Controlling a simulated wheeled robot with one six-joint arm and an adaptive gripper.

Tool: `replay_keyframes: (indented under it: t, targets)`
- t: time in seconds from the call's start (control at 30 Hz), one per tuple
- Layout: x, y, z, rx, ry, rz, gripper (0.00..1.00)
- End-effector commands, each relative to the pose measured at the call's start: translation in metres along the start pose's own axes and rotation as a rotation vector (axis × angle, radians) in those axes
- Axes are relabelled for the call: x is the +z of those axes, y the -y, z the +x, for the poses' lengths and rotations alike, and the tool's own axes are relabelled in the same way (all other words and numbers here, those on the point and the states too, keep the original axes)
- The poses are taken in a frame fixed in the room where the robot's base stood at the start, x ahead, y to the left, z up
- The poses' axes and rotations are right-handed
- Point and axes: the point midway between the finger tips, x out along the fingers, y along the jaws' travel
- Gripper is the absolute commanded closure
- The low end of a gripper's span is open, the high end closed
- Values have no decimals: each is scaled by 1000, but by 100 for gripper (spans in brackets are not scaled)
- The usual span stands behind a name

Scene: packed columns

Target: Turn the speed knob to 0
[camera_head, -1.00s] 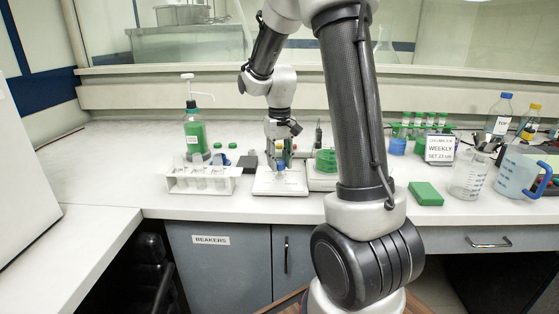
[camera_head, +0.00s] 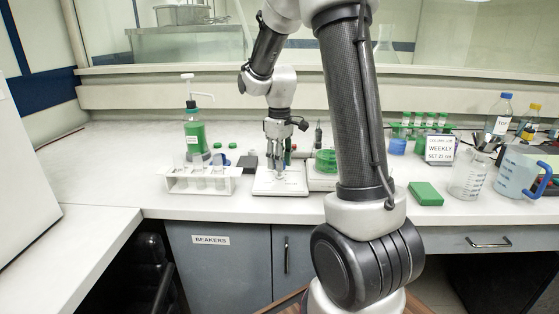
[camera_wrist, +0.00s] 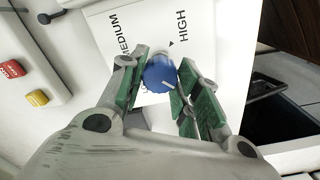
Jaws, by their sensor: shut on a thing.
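The blue speed knob (camera_wrist: 160,75) stands on a white plate (camera_wrist: 213,20) printed with MEDIUM and HIGH. A short white line on the knob's top points toward the lower right in the wrist view. A third label is mostly hidden, and I see no 0 mark. My gripper (camera_wrist: 162,66) is shut on the knob, with a green-padded finger on each side. In the head view my gripper (camera_head: 280,158) points down at the white device (camera_head: 278,189), and its fingers cover most of the knob.
A white tube rack (camera_head: 200,184) stands close on the left, with a green pump bottle (camera_head: 195,138) behind it. A device with a green container (camera_head: 326,162) is close on the right. Red (camera_wrist: 12,69) and yellow (camera_wrist: 37,98) buttons show in the wrist view.

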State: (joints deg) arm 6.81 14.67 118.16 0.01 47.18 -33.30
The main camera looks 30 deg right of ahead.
Motion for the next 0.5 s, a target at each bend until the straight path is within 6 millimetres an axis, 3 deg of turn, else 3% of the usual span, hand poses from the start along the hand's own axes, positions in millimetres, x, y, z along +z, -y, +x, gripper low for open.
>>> replay_keyframes:
  t: [0.4,0.43,0.5]
  targets:
    - [-1,-1,-1,2,-2,-8,91]
    - [-1,-1,-1,2,-2,-8,66]
    - [-1,-1,-1,2,-2,-8,53]
